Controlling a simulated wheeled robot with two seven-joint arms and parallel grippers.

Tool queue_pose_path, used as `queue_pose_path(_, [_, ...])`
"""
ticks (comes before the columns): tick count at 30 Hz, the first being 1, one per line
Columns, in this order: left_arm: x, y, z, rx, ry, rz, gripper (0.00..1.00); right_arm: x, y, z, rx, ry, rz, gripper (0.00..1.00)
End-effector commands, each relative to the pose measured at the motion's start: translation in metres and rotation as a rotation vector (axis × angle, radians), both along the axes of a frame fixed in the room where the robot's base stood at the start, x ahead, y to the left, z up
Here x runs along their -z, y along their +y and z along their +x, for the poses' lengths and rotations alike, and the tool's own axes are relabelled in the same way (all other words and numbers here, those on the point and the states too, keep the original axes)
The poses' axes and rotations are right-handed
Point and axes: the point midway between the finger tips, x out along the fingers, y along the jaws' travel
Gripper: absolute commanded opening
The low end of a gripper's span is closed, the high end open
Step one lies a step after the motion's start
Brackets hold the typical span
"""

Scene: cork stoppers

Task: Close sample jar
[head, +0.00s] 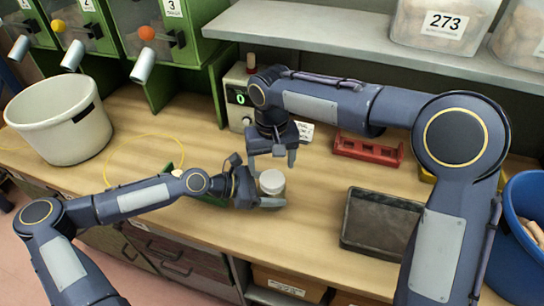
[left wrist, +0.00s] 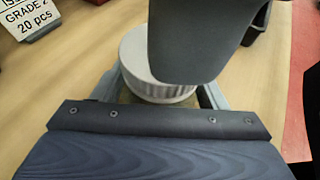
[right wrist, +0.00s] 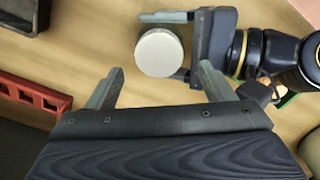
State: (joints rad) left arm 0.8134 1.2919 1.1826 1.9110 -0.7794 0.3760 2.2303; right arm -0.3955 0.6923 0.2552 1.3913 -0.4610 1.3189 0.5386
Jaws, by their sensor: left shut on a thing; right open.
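The sample jar (head: 271,192) stands upright on the bench with a white ribbed lid (head: 272,179) seated on top. My left gripper (head: 268,197) is low beside the jar and shut around its body. In the left wrist view the lid (left wrist: 158,92) shows between the fingers, partly hidden by a dark part in front. My right gripper (head: 272,160) is open and empty, above and just behind the jar. In the right wrist view the lid (right wrist: 159,52) lies beyond the open fingers, not between them. I cannot tell whether the lid is screwed tight.
A device with a green display (head: 239,97) stands behind the right gripper. A red rack (head: 368,150) and a dark tray (head: 380,222) lie to the right. A white bucket (head: 60,125) is at left, and a blue bin (head: 522,240) at far right. A grey shelf (head: 310,30) runs above.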

Motion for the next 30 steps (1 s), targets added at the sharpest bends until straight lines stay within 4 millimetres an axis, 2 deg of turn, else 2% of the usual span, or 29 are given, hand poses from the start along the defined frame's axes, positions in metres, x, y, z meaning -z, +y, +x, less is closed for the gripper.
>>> queue_pose_path(5, [0.000,0.001,0.001,-0.002,-0.002,0.001,0.03,-0.003,0.000,-0.001,-0.323,0.006,-0.004,0.75])
queue_pose_path(21, [-0.001,0.000,0.001,-0.001,-0.002,-0.001,0.03,-0.020,-0.002,-0.001,-1.577,0.007,0.010,0.75])
queue_pose_path(27, [-0.001,0.000,0.001,-0.001,-0.002,-0.002,0.03,-0.027,-0.003,-0.001,-1.955,-0.005,0.014,0.75])
queue_pose_path(30, [-0.001,0.000,0.001,-0.001,-0.002,-0.002,0.03,-0.030,-0.003,0.000,-2.077,-0.011,0.013,0.75])
